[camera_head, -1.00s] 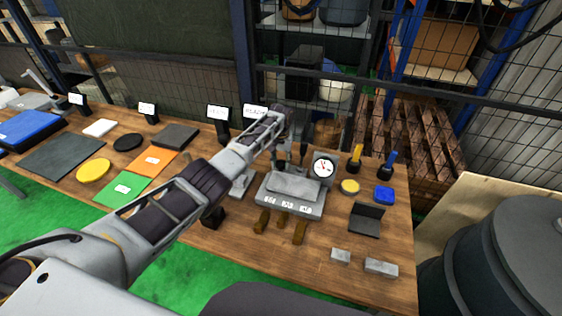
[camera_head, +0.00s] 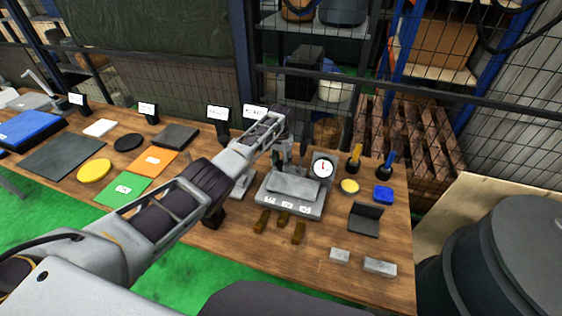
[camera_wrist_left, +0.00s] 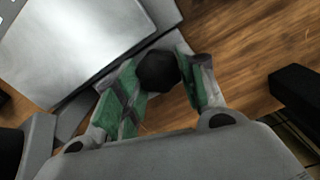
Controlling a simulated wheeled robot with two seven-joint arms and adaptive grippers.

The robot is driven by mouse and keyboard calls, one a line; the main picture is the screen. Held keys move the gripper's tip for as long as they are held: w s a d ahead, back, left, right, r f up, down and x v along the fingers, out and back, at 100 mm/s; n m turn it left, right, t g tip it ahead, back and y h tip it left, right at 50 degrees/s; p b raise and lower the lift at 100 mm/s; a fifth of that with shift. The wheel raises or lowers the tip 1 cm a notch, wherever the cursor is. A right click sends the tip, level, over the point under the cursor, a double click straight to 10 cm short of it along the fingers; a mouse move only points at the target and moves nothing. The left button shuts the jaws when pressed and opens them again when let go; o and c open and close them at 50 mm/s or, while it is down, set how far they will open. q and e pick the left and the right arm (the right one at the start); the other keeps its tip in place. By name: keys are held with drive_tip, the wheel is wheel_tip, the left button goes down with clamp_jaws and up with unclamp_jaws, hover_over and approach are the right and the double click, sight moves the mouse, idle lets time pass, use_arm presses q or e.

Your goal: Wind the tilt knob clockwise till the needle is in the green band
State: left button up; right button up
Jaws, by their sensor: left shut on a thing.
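The grey grinder fixture (camera_head: 290,200) with its pale sloping top plate stands on the wooden bench. A round white dial (camera_head: 322,169) with a red needle is at its back right; the needle looks near upright, and I cannot make out a green band. In the left wrist view the black tilt knob (camera_wrist_left: 157,72) sits between the green-padded fingers of my left gripper (camera_wrist_left: 160,85), which is shut on it beside the metal plate (camera_wrist_left: 65,45). In the head view my left gripper (camera_head: 286,158) is behind the plate and hides the knob. My right gripper is not in view.
Brown wooden blocks (camera_head: 283,219) lie in front of the fixture. A yellow round tin (camera_head: 348,187), a blue box (camera_head: 383,194), a black stand (camera_head: 365,219) and grey metal blocks (camera_head: 380,267) are to its right. A mesh fence (camera_head: 440,105) runs behind the bench.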

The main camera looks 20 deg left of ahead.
sight(281, 162)
use_arm(q)
drive_tip(key=o, duration=1)
drive_tip(key=shift+r, duration=0.1)
drive_tip(key=shift+r, duration=5.9)
